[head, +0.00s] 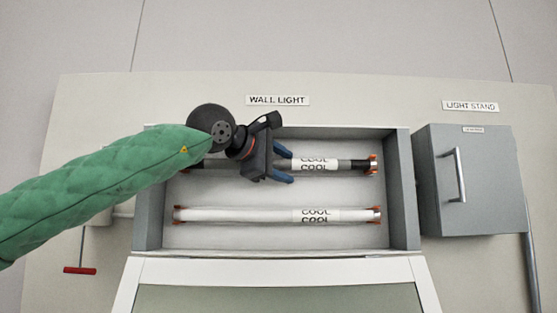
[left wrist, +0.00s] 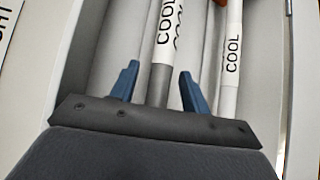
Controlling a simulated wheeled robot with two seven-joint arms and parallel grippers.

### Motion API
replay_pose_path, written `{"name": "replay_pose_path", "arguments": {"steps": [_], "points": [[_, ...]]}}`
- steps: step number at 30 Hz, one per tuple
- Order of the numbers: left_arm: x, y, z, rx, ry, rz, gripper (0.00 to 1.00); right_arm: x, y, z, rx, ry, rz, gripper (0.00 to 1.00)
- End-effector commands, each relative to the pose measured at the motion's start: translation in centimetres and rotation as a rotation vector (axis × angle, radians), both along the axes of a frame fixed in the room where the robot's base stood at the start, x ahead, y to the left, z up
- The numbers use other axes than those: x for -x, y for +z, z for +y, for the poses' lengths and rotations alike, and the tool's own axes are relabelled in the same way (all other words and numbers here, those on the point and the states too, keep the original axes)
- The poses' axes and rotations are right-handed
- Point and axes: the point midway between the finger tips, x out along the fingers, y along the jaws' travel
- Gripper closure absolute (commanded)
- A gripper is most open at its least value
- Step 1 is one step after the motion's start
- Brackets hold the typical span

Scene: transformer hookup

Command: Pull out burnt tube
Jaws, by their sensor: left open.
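The burnt tube (head: 353,164), dark grey at its ends with a white "COOL" label, sits in the upper holders of the wall light box. It also shows in the left wrist view (left wrist: 160,82), running up between my fingers. My left gripper (head: 287,167) is over the middle of this tube, left of its label. It is open, with one blue finger on each side of the tube. The gripper hides part of the tube. A white tube (head: 245,215), also labelled "COOL", sits in the lower holders. My right gripper is not in view.
The grey light box (head: 402,190) has raised walls around both tubes. Its white-framed cover (head: 280,270) hangs open below. A grey cabinet (head: 485,190) with a handle stands at the right. A red-handled object (head: 80,270) is at the lower left.

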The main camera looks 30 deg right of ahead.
Motion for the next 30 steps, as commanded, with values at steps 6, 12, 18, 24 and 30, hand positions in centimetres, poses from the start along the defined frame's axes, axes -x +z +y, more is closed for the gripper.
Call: {"name": "replay_pose_path", "arguments": {"steps": [6,12,18,24,30], "points": [[0.01,-0.02,-0.04,0.0,0.0,0.0,0.53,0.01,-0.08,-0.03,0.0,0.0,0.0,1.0],[0.02,-0.01,-0.04,0.0,0.0,0.0,0.87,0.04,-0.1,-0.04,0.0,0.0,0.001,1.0],[0.03,0.01,-0.04,0.001,0.0,-0.001,0.97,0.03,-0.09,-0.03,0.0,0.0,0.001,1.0],[0.06,-0.03,-0.02,0.001,-0.001,-0.001,1.0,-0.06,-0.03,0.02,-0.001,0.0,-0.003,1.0],[0.35,-0.1,0.12,0.0,-0.001,-0.001,1.0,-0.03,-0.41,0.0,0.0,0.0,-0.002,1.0]]}}
